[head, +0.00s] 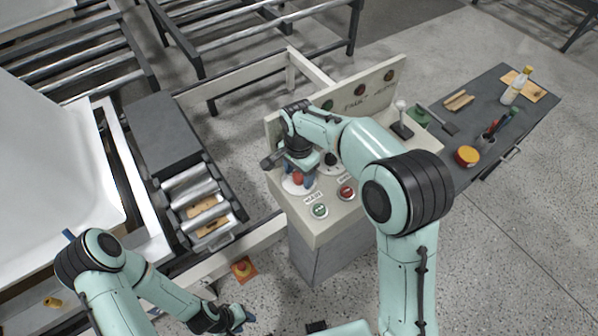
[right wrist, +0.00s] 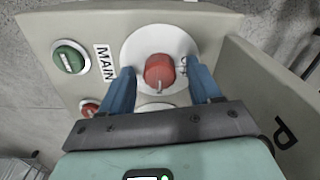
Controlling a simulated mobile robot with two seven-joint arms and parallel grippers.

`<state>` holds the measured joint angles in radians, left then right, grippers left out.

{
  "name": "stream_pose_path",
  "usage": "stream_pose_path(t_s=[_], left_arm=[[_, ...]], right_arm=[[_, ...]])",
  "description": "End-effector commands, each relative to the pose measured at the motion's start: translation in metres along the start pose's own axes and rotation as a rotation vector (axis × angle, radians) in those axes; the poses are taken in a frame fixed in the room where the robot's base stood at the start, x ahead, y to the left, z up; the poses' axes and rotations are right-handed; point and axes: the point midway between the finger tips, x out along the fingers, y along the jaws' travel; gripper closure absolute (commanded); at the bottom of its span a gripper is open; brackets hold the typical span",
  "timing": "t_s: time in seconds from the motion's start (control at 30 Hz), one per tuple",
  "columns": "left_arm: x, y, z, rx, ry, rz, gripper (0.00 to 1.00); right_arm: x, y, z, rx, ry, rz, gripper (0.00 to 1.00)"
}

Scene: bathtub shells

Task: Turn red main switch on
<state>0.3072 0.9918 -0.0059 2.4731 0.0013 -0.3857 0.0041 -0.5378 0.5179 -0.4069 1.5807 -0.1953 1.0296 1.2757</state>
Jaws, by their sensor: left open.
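The red main switch (right wrist: 159,72) is a round knob on a white disc, with a small white mark on its lower edge in the right wrist view. A MAIN label (right wrist: 104,64) is beside the disc. My right gripper (right wrist: 163,85) is open, its blue fingers on either side of the knob with gaps. In the head view the right gripper (head: 298,180) reaches down over the switch (head: 297,177), partly hiding it. My left gripper (head: 240,318) is open and empty, low over the floor at the bottom.
A dark table (head: 545,92) with bottles and tools stands right. A roller conveyor (head: 190,190) and a white tub shell (head: 50,150) are left.

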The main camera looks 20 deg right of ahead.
Motion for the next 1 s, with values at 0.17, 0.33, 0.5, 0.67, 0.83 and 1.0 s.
stream_pose_path(t_s=[0.17,0.33,0.5,0.67,0.83,1.0], left_arm=[[0.0,0.0,0.0,0.0,0.0,0.0,0.57],[-0.001,0.0,0.0,0.0,0.0,0.0,0.57],[-0.004,0.002,-0.003,0.001,0.003,0.001,0.57],[-0.01,0.006,-0.007,0.003,0.009,0.003,0.57],[-0.017,0.01,-0.012,0.006,0.016,0.005,0.57],[-0.021,0.013,-0.015,0.007,0.02,0.007,0.57]], right_arm=[[0.0,0.0,0.0,-0.001,0.0,0.0,0.37],[-0.004,0.0,0.0,-0.001,0.0,-0.001,0.37],[-0.028,-0.001,0.0,-0.002,0.0,-0.004,0.37],[-0.066,-0.002,0.0,-0.001,0.002,-0.006,0.37],[-0.102,-0.001,-0.001,0.0,0.002,-0.005,0.37],[-0.126,-0.001,0.0,-0.001,0.002,-0.003,0.37]])
